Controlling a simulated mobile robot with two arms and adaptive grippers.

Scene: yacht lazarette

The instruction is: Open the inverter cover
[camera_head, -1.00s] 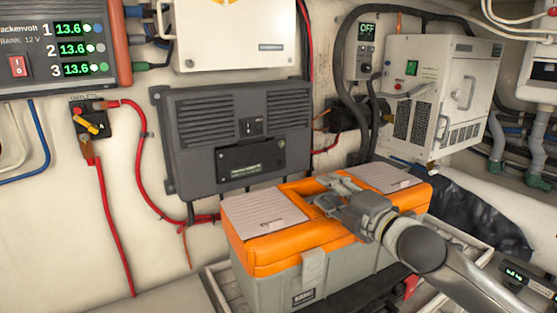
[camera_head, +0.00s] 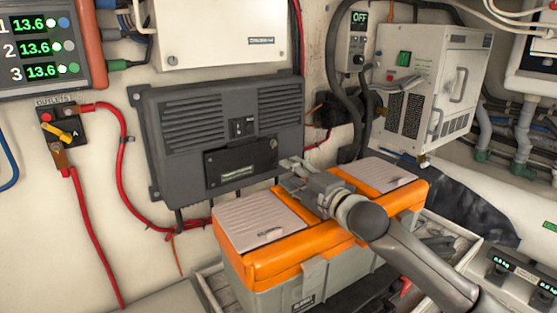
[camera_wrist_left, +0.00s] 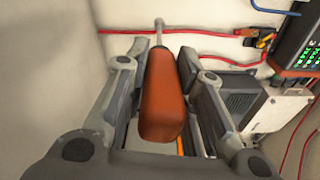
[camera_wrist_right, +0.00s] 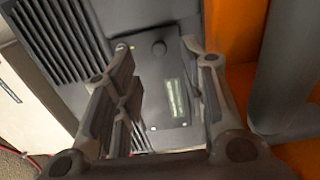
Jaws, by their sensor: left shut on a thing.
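A dark grey vented unit (camera_head: 178,122), apparently the inverter, is fixed to the wall, with a rocker switch (camera_head: 238,127) on its front. Its black cover panel (camera_head: 240,165) is closed at the lower front. My right gripper (camera_head: 292,173) is open and empty, just in front of the panel's right end. My left gripper (camera_wrist_left: 180,78), out of the head view, is shut on the orange-red handle of a screwdriver-like tool (camera_wrist_left: 162,100), its shaft pointing away.
An orange and grey toolbox (camera_head: 265,255) stands below my right gripper, close under the unit. Red cables (camera_head: 130,180) run along the wall to the left. A white device (camera_head: 435,90) and thick dark hoses stand at the right. A battery display (camera_head: 40,50) is at upper left.

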